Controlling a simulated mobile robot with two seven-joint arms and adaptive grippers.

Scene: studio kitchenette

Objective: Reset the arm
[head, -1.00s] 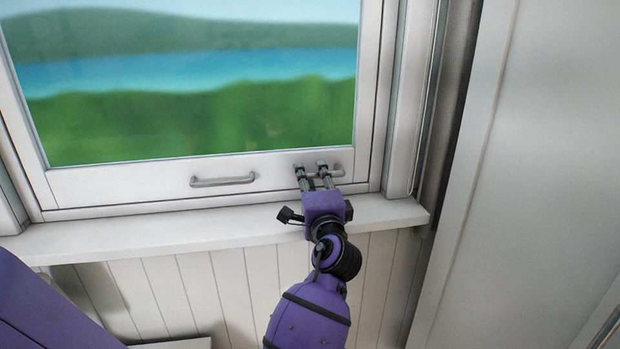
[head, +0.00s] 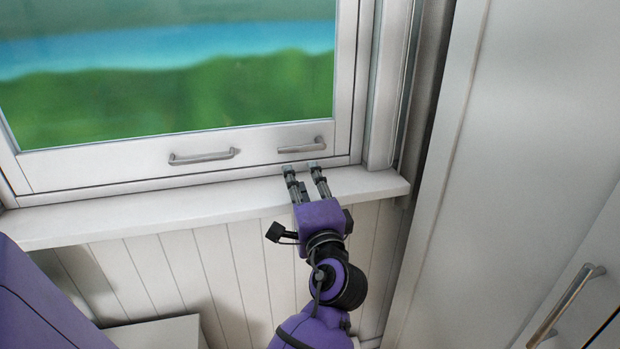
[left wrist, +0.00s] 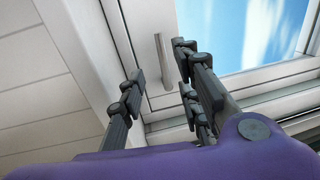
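My left gripper (head: 302,171) is in the lower middle of the head view, over the window sill (head: 130,216). The window frame (head: 110,174) looks closed above the sill. My right gripper is in neither view.
A second handle (head: 203,157) is on the window's lower rail, to the left. A tall pale panel (head: 470,150) stands to the right, and a bar handle (head: 567,303) shows at lower right. A white flat-topped object (head: 160,333) is at the bottom, below the panelled wall.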

